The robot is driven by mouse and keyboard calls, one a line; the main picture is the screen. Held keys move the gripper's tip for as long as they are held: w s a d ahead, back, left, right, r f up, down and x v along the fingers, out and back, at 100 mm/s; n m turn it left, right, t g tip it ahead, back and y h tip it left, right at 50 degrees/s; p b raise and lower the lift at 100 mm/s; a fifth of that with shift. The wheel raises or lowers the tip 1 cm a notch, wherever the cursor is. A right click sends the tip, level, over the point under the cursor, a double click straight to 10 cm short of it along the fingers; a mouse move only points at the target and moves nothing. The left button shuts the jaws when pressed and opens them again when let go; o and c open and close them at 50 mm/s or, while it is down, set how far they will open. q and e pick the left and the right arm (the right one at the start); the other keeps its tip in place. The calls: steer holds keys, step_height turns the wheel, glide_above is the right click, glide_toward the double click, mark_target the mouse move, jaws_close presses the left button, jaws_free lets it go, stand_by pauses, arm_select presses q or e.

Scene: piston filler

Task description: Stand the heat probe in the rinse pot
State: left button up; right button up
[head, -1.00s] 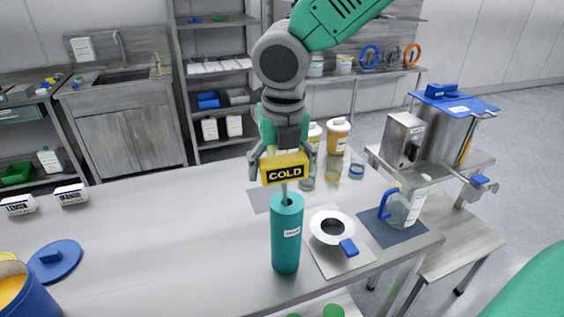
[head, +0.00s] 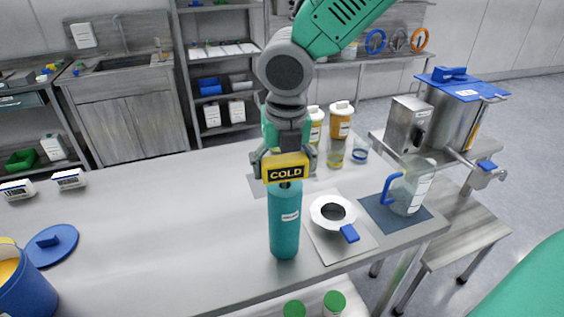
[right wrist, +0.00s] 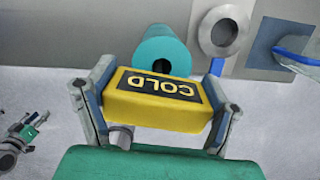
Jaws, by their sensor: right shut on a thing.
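The heat probe (head: 286,172) has a yellow block handle marked COLD. My right gripper (head: 285,165) is shut on this handle, one finger at each end. The rinse pot, a tall teal cylinder (head: 284,225), stands upright on the table directly below the handle. Only a short bit of rod shows between handle and pot mouth; the rest of the rod is hidden, seemingly inside the pot. In the right wrist view the handle (right wrist: 160,100) sits between the fingers, and the teal pot (right wrist: 160,45) with its dark mouth lies just beyond it. My left gripper is not in view.
A white funnel-like ring (head: 332,212) with a blue tab lies right of the pot. A clear jug (head: 408,190) with a blue handle stands on a dark mat. Amber jars (head: 340,120) stand behind. The table's left middle (head: 160,220) is clear.

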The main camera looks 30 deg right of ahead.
steer(key=shift+d+f, duration=0.1)
steer(key=shift+f, duration=0.45)
steer(key=shift+a+f+b, duration=0.2)
steer(key=shift+f+b, duration=0.25)
steer(key=shift+f, duration=0.25)
steer(key=o, duration=1.7)
steer(key=shift+c, duration=0.2)
steer(key=shift+o, duration=0.3)
steer(key=shift+s, duration=0.15)
steer(key=shift+r, duration=0.1)
steer(key=shift+r, duration=0.15)
steer(key=r, duration=0.3)
steer(key=s+r, duration=0.1)
steer(key=r, duration=0.7)
steer(key=shift+s+a+r, duration=0.25)
steer(key=shift+s, duration=0.1)
